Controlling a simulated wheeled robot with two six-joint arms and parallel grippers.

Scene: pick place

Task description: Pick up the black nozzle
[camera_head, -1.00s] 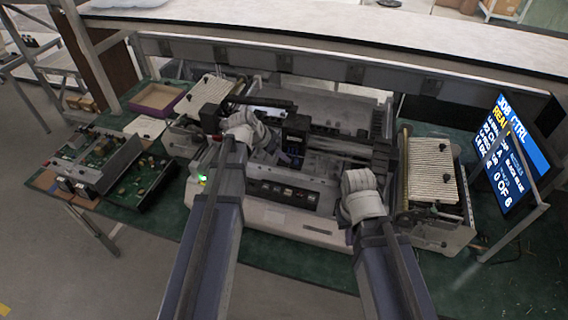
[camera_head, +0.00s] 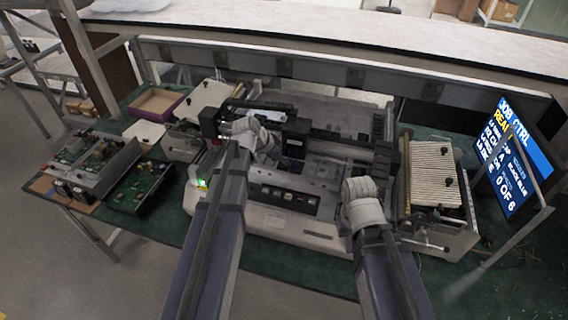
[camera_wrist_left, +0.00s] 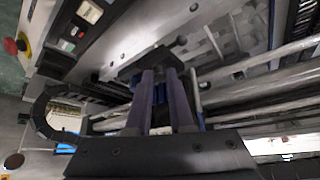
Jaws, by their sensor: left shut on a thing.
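In the left wrist view, my left gripper (camera_wrist_left: 160,78) has its two bluish fingers closed on a small black piece (camera_wrist_left: 147,63), which looks like the black nozzle. The fingers cover part of it. It is above or inside the open grey machine; whether it touches the machine I cannot tell. In the head view, my left wrist (camera_head: 243,128) reaches over the left half of the machine (camera_head: 290,215), and its fingertips are hard to make out. My right wrist (camera_head: 362,200) is over the machine's right front, with its fingers hidden.
A ribbed cream unit (camera_head: 432,180) stands at the machine's right, and a screen (camera_head: 512,160) is at the far right. Open circuit-board boxes (camera_head: 140,187) and a purple-edged tray (camera_head: 157,102) lie to the left. Metal rods (camera_wrist_left: 255,60) run close to the left gripper.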

